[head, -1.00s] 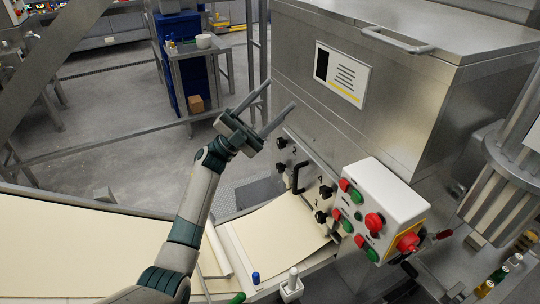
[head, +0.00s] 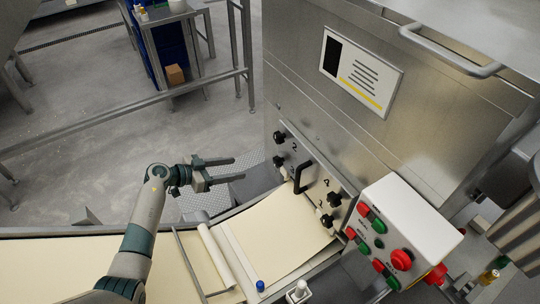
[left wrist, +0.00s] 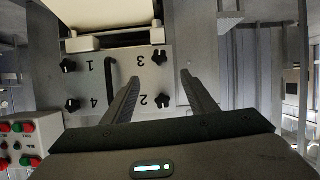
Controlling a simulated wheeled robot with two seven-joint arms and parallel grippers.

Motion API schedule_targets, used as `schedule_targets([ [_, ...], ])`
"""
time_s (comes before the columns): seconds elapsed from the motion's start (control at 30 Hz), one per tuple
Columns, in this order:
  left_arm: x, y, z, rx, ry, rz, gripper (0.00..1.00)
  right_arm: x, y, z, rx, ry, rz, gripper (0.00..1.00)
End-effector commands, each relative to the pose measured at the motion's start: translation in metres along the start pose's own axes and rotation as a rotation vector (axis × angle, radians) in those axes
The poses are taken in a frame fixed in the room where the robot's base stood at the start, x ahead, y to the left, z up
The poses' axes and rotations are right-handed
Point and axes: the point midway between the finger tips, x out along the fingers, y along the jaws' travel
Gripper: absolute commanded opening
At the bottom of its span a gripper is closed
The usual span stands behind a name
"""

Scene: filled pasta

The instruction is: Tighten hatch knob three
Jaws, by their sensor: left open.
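The hatch panel (head: 313,178) is a pale plate on the steel machine, with black knobs at its corners and a black handle (head: 300,178). In the left wrist view its numbers appear upside down. Knob three (left wrist: 158,57) is beside the "3" there; in the head view it is the lower left knob (head: 277,162). Knob two (left wrist: 163,101) lies below it in the wrist view. My left gripper (head: 238,168) is open and empty, fingers pointing right toward the hatch's left knobs, apart from them. Both knobs appear between the fingers in the wrist view. My right gripper is not in view.
A white control box (head: 412,215) with red and green buttons stands right of the hatch. A pasta sheet (head: 275,235) lies on the conveyor below the hatch. A steel rail (head: 130,122) runs behind my left arm.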

Motion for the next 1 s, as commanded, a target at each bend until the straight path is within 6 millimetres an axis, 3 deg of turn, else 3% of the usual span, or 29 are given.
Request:
schedule_targets([
  [0.23,0.0,0.0,0.001,-0.004,-0.004,-0.001,0.53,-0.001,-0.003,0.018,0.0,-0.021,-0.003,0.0],
  [0.57,0.007,0.0,0.003,-0.002,-0.002,-0.001,0.53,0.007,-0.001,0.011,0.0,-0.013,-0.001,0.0],
  [1.0,0.053,-0.001,0.005,-0.002,0.001,0.0,0.53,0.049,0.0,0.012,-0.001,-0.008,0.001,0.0],
])
